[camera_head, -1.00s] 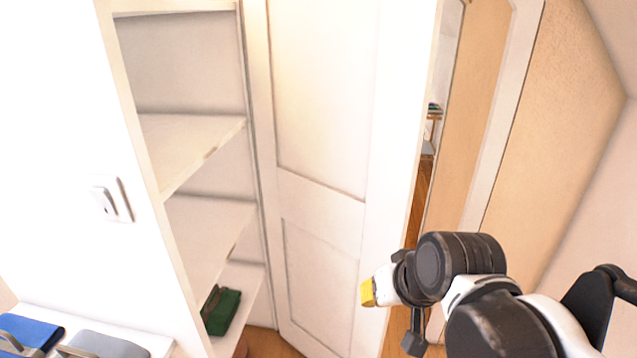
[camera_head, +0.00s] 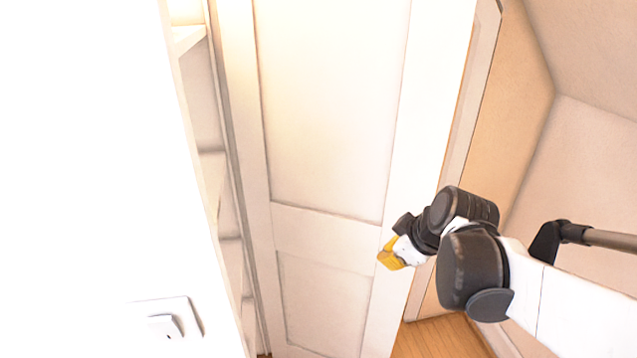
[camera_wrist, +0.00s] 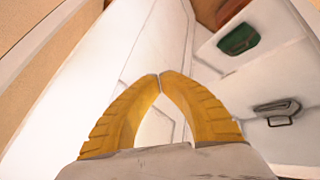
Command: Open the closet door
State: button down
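The closet door (camera_head: 325,110) is a tall white panelled door standing ajar in the middle of the head view. Its left edge is beside the shelf opening, and its right edge is near my gripper. The door's white face also shows in the wrist view (camera_wrist: 90,75), behind the fingers. My gripper (camera_head: 385,257) has yellow fingers and is in front of the door's lower right part. In the wrist view its fingertips (camera_wrist: 160,76) meet with nothing between them. I cannot tell whether the fingers touch the door.
White closet shelves (camera_head: 211,170) show as a narrow strip left of the door. A green box (camera_wrist: 239,39) and a grey handled item (camera_wrist: 277,108) show in the wrist view. A white wall with a switch (camera_head: 167,322) is at left. Wooden floor (camera_head: 440,338) shows below my arm.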

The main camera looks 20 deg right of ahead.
jog(key=d+r+n+p, duration=0.2)
jog(key=d+p, duration=0.1)
jog(key=d, duration=0.4)
jog(key=w+d+f+b, duration=0.4)
jog(key=w+f+b, duration=0.2)
jog(key=w+f, duration=0.2)
jog(key=shift+w+d, duration=0.1)
